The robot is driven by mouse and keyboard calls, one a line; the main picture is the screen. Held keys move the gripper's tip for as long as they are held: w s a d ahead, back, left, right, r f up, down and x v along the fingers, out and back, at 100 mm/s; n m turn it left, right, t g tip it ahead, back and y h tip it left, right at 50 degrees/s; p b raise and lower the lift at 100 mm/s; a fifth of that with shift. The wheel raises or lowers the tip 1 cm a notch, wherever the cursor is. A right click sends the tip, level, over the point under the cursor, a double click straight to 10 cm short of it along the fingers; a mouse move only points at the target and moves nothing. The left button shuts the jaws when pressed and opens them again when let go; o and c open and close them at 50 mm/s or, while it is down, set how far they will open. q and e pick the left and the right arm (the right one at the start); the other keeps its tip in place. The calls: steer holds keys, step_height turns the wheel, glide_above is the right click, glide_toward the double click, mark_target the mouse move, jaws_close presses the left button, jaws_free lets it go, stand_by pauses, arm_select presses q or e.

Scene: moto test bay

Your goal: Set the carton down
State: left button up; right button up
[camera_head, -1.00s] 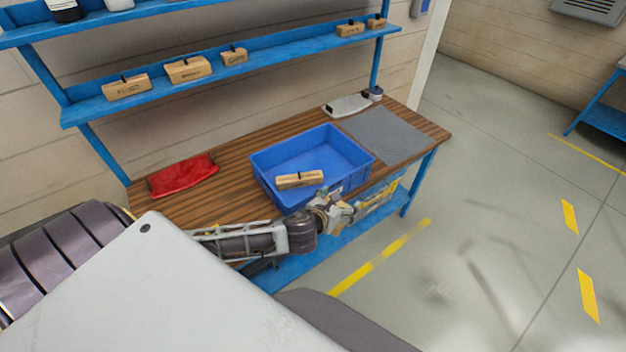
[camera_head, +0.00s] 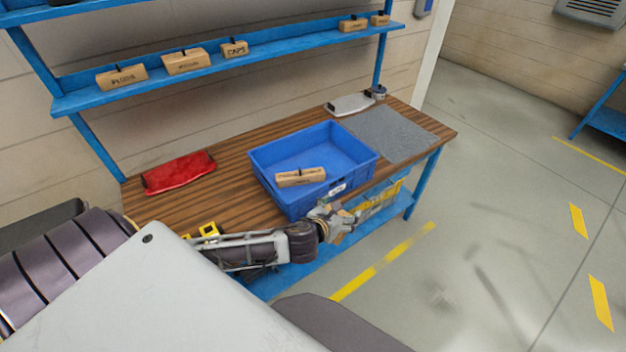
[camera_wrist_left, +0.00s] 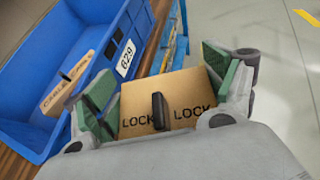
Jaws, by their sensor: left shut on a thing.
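My left gripper (camera_head: 338,220) is in front of the workbench, just outside the near side of the blue bin (camera_head: 270,187). In the left wrist view the gripper (camera_wrist_left: 162,82) has its green-padded fingers on either side of a brown carton (camera_wrist_left: 190,88) marked "LOCK" and is shut on it. The carton has a dark tab on its top. In the head view I cannot make the carton out clearly at the gripper. Another carton (camera_head: 300,177) lies inside the bin and also shows in the wrist view (camera_wrist_left: 62,88). My right gripper is not in view.
Bare wood lies left of the bin. A yellow item (camera_head: 208,230) shows by my arm.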

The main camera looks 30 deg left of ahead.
arm_select(q)
steer(key=shift+f+b, duration=0.55)
steer(key=shift+f, duration=0.25)
steer(key=w+a+r+p, duration=0.1)
steer(key=w+a+r, duration=0.5)
steer(key=w+r, duration=0.4)
steer(key=w+a+f, duration=0.3)
steer(key=a, duration=0.2)
steer(key=w+a+f+y, duration=0.1)
steer(key=w+a+f, duration=0.2)
steer(key=a, duration=0.3)
steer(key=shift+w+n, duration=0.3)
steer(key=shift+n, duration=0.1)
